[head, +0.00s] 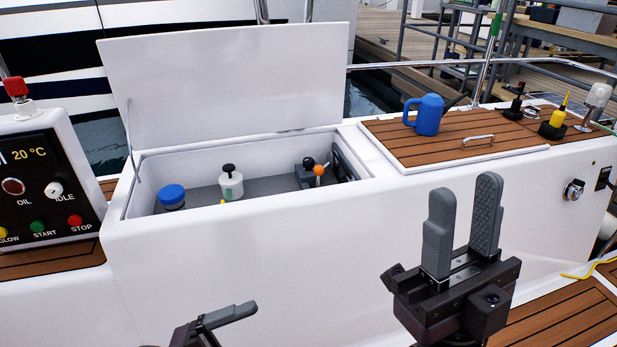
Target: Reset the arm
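My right gripper (462,228) stands upright at the lower right, in front of the white locker wall. Its two grey fingers are apart with nothing between them. My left gripper (228,316) shows only in part at the bottom edge, left of the middle. One grey finger lies near level there; the rest is cut off, so its opening is unclear. Both grippers are apart from the objects around.
An open locker (262,238) with raised lid (225,80) holds a blue-capped jar (172,197), a white bottle (231,183) and an orange-knobbed item (318,171). A blue watering can (428,115) stands on the teak hatch (455,145). A control panel (40,185) is left.

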